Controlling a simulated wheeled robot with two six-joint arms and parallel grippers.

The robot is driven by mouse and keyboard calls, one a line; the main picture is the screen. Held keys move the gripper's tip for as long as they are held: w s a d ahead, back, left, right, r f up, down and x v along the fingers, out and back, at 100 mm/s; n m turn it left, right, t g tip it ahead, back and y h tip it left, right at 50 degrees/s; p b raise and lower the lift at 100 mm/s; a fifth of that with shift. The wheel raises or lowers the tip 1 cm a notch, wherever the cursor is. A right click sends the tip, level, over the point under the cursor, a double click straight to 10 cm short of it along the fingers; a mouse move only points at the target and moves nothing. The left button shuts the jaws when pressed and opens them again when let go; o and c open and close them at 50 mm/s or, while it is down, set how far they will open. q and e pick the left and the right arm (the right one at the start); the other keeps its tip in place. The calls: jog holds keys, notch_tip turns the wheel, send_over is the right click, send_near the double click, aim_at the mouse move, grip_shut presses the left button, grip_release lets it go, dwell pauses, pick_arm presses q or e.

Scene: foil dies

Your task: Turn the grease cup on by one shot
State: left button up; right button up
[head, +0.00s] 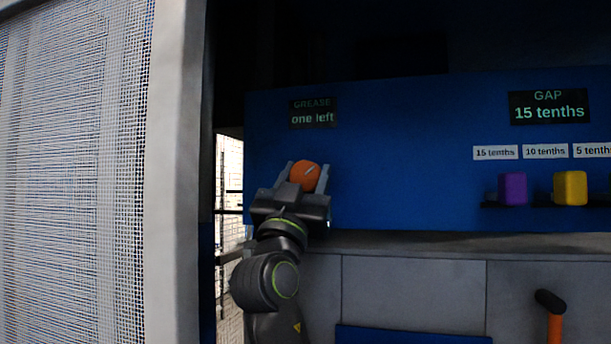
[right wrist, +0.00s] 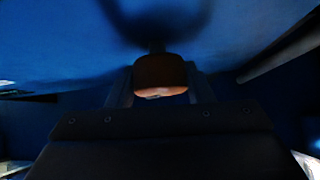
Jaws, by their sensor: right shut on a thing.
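The grease cup (head: 305,176) is an orange round cap with a pale line on its face, mounted on the blue panel. It also shows in the right wrist view (right wrist: 158,73), on a short dark stem at the panel. My right gripper (head: 308,177) is shut on the cup, one finger on each side. A sign above it (head: 313,113) reads "GREASE one left". My left gripper is not in view.
A mesh panel with a grey post (head: 176,170) stands at the left. A purple block (head: 512,188) and a yellow block (head: 570,188) sit on a shelf at the right, under a "GAP 15 tenths" sign (head: 549,107). An orange handle with a black knob (head: 554,322) stands at lower right.

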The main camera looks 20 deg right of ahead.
jog(key=n+t+y+p, duration=0.1)
jog(key=n+y, duration=0.1)
jog(key=n, duration=0.1)
jog(key=shift+r+t, duration=0.15)
jog(key=shift+t, duration=0.15)
jog(key=n+t+y+p, duration=0.1)
jog(key=n+y+p, duration=0.2)
jog(key=n+y, duration=0.3)
jog(key=n+t+y+p, duration=0.1)
jog(key=n+y+p, duration=0.3)
jog(key=n+y, duration=0.2)
jog(key=shift+r+n, duration=0.15)
jog(key=shift+n, duration=0.35)
jog(key=shift+f+n+g+y+p, duration=0.15)
jog(key=shift+n+g+y+p, duration=0.15)
jog(key=shift+n+y+p, duration=0.8)
jog(key=shift+f+n+g+y+p, duration=0.1)
jog(key=shift+n+g+y+p, duration=0.2)
jog(key=shift+n+y+p, duration=0.8)
jog(key=shift+n+h+b, duration=0.3)
jog(key=shift+n+b, duration=0.1)
jog(key=shift+b, duration=0.1)
jog(key=o, duration=1)
jog(key=shift+s, duration=0.1)
